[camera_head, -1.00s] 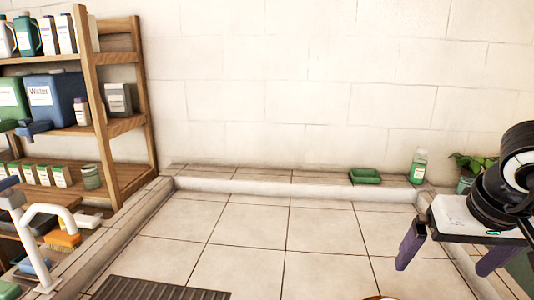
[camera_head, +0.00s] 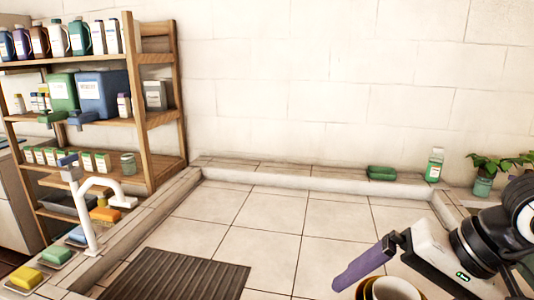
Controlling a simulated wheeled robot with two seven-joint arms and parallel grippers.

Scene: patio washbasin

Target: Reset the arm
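My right gripper (camera_head: 365,265) shows at the lower right, its arm coming in from the right edge. It is turned side-on with one purple finger pointing down and to the left; the other finger cannot be made out, so its opening is unclear. Nothing is seen held in it. The finger's tip is close to a round-rimmed, cup-like object (camera_head: 394,290) at the bottom edge, mostly cut off by the frame. Whether they touch cannot be told. My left gripper is out of view.
A wooden shelf (camera_head: 150,122) with bottles and jugs stands at the left. A white tap (camera_head: 88,215), yellow sponge (camera_head: 25,278) and dark ribbed mat (camera_head: 180,275) are lower left. A green soap dish (camera_head: 381,173), bottle (camera_head: 434,165) and potted plant (camera_head: 482,185) line the back ledge. The tiled middle is clear.

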